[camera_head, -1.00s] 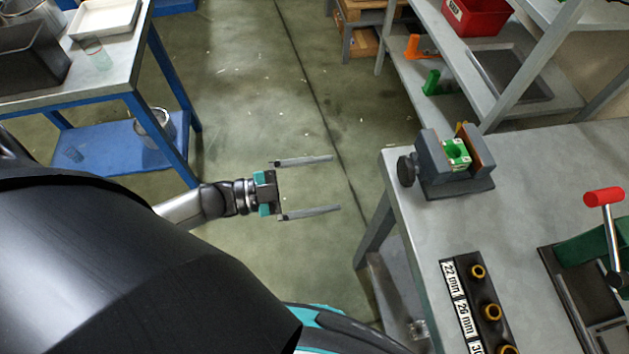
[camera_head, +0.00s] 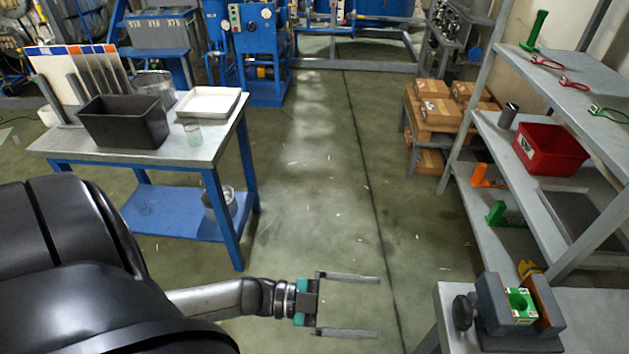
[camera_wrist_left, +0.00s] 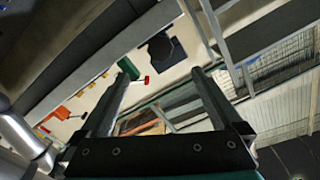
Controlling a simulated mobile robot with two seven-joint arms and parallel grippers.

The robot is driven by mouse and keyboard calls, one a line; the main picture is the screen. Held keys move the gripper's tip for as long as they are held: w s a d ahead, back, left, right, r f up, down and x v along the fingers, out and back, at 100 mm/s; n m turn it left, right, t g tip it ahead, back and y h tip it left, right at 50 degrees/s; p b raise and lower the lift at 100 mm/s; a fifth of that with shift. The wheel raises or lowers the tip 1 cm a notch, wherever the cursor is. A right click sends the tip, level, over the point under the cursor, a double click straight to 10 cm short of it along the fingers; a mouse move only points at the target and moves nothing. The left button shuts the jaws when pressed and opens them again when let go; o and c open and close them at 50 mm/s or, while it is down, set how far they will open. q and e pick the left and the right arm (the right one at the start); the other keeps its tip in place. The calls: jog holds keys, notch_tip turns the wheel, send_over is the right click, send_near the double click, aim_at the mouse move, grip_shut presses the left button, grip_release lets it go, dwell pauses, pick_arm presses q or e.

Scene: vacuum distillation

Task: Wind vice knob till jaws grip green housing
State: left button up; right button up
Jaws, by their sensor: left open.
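The grey vice (camera_head: 494,318) stands near the left corner of the grey bench at the lower right of the head view. Its round black knob (camera_head: 463,312) faces left. The green housing (camera_head: 520,304) sits between the vice's grey jaw and its brown-faced jaw; whether the jaws touch it I cannot tell. My left gripper (camera_head: 377,306) is open and empty over the floor, left of the knob and apart from it. In the left wrist view its two fingers (camera_wrist_left: 163,83) are spread with nothing between them. My right gripper is not in view.
A blue-framed table (camera_head: 100,152) with a black bin (camera_head: 123,122) and white tray (camera_head: 208,102) stands at the left. A grey shelf rack with a red bin (camera_head: 549,149) rises behind the bench (camera_head: 449,293). The floor between is clear.

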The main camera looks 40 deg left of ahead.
pick_arm(q)
jog(key=v, duration=1.5)
jog(key=shift+b, duration=0.4)
jog(key=shift+s+r, duration=0.1)
